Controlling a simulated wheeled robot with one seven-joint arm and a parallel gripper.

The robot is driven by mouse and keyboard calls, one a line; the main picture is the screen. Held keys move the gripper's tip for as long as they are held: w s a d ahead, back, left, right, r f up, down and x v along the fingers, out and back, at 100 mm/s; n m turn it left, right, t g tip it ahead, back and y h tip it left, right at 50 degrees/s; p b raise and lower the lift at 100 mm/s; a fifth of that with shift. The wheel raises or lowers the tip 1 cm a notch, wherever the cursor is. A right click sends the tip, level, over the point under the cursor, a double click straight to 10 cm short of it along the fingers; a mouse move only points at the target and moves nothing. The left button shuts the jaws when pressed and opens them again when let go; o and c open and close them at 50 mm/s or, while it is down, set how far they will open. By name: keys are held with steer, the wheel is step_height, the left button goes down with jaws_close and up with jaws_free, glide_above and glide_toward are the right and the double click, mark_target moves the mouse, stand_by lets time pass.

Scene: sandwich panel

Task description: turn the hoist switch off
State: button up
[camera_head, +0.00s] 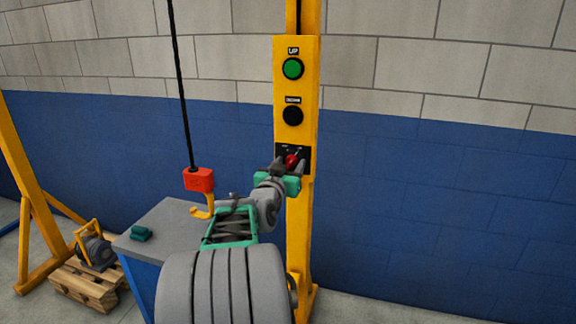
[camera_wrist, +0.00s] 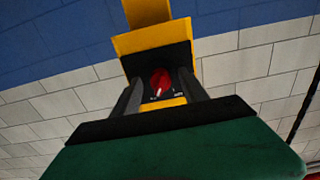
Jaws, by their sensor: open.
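The hoist switch (camera_head: 291,160) is a red knob on a black plate, low on the yellow control panel (camera_head: 310,110). In the wrist view the red knob (camera_wrist: 160,83) shows between the two fingers. My gripper (camera_head: 288,164) is open, with one finger on each side of the knob. I cannot tell whether the fingers touch it. The plate's labels are too small to read, and the knob's exact setting is unclear.
A green UP button (camera_head: 293,68) and a black button (camera_head: 293,115) sit above the switch. A red hoist hook block (camera_head: 199,180) hangs on a cable to the left. Below it stands a grey-topped bench (camera_head: 165,222). A motor on a pallet (camera_head: 90,290) lies at far left.

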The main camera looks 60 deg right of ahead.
steer(key=shift+c, duration=0.2)
jaws_close()
stand_by(0.3)
